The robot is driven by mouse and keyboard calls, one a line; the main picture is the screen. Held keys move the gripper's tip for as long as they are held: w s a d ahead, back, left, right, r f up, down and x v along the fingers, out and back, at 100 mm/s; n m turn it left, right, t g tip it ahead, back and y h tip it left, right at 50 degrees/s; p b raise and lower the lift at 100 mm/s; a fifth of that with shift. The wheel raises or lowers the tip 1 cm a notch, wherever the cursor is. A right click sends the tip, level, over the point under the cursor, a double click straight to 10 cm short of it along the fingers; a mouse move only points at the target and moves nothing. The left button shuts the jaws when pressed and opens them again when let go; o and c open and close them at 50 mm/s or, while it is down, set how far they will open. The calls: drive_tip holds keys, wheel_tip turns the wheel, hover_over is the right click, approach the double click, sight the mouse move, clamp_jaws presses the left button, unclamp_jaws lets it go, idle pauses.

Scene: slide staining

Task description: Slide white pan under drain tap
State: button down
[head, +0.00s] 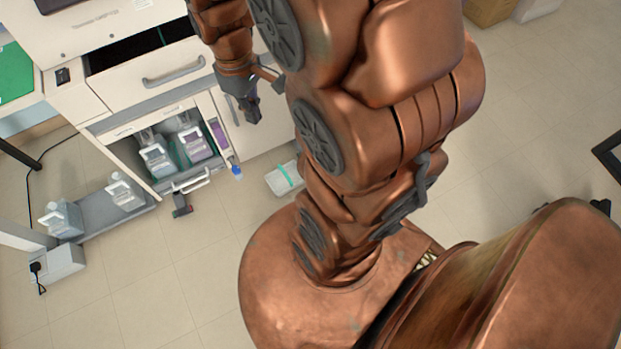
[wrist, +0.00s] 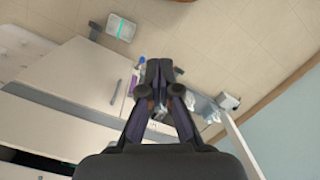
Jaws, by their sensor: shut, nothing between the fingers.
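The white pan (head: 284,179), a shallow tray with a green band across it, lies on the floor in front of the cabinet, partly hidden by my arm. It also shows at the top of the wrist view (wrist: 113,27). A small blue-ended fitting (head: 237,172), which looks like the drain tap, is at the cabinet's lower front, left of the pan and apart from it. My gripper (head: 252,115) is shut and empty, in front of the cabinet door and well above the pan. In the wrist view its fingertips (wrist: 158,72) are together.
An open lower compartment holds several bottles (head: 194,143). Other bottles (head: 122,191) stand on a low grey shelf (head: 98,217) at left. An open drawer (head: 150,55) is above. A black item (head: 181,206) is near the compartment front.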

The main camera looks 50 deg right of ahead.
drive_tip(key=w+d+f+n+b, duration=0.1)
drive_tip(key=w+d+f+b, duration=0.35)
drive_tip(key=f, duration=0.65)
drive_tip(key=w+d+f+n+b, duration=0.2)
drive_tip(key=d+f+b, duration=0.4)
drive_tip(key=f, duration=0.6)
drive_tip(key=w+d+f+n+b, duration=0.1)
drive_tip(key=w+d+f+b, duration=0.3)
drive_tip(key=d+f, duration=0.5)
drive_tip(key=s+d+f+n+b, duration=0.1)
drive_tip(key=d+f+b, duration=0.2)
drive_tip(key=f, duration=1.3)
drive_tip(key=s+d+f+n+b, duration=0.2)
drive_tip(key=f+b, duration=0.8)
drive_tip(key=f, duration=0.7)
drive_tip(key=s+d+f+n+t+b, duration=0.1)
drive_tip(key=d+f+b, duration=0.4)
drive_tip(key=f, duration=1.2)
drive_tip(key=shift+s+n+b, duration=0.25)
drive_tip(key=shift+n+b, duration=0.25)
drive_tip(key=shift+b, duration=0.15)
drive_tip(key=shift+w+a+r+b, duration=0.2)
drive_tip(key=shift+w+a, duration=0.15)
drive_tip(key=shift+a, duration=0.15)
drive_tip(key=shift+w+a+r+b, duration=0.1)
drive_tip(key=shift+w+a+r, duration=0.15)
drive_tip(key=shift+a, duration=0.25)
drive_tip(key=shift+w+a, duration=0.4)
drive_tip(key=shift+a, duration=0.3)
